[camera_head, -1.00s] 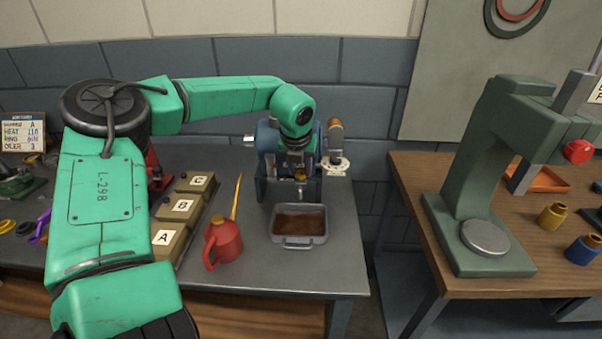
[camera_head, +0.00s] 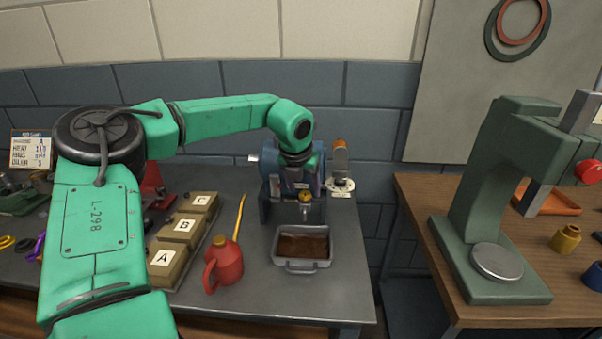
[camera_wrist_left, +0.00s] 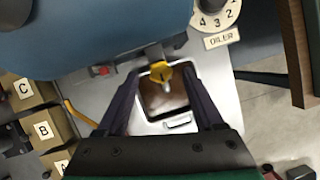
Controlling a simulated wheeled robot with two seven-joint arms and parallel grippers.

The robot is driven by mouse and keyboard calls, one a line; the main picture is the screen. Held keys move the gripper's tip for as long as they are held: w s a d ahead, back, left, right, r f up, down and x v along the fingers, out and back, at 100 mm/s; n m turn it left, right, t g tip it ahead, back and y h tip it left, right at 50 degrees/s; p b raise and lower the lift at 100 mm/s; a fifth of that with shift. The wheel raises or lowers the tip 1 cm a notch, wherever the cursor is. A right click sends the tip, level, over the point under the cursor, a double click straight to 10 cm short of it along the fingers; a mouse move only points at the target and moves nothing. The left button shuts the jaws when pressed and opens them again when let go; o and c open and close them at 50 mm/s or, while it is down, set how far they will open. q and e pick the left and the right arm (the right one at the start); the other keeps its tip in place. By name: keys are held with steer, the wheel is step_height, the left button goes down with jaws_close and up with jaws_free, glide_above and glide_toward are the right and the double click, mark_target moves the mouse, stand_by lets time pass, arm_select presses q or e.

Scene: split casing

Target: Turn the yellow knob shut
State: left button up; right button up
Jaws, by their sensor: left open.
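The yellow knob (camera_head: 305,196) sits low on the front of the blue casing (camera_head: 270,170), above a grey tray of brown liquid (camera_head: 303,246). My left gripper (camera_wrist_left: 162,76) is open, its two dark fingers on either side of the knob (camera_wrist_left: 161,73) in the left wrist view. Gaps show between the fingers and the knob there; I cannot tell their exact depth. In the head view the gripper's wrist hides part of the casing. My right gripper is in neither view.
A red oil can (camera_head: 224,264) with a long yellow spout and boxes (camera_head: 180,229) marked A, B and C stand left of the tray. A numbered dial (camera_wrist_left: 216,12) labelled OILER is right of the knob. A green press (camera_head: 490,210) stands on the wooden bench.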

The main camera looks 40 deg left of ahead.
arm_select(q)
steer(key=b+v, duration=0.1)
steer(key=v, duration=1.2)
steer(key=shift+s+r+b, duration=0.15)
steer(key=shift+s+b, duration=0.05)
steer(key=shift+b, duration=0.2)
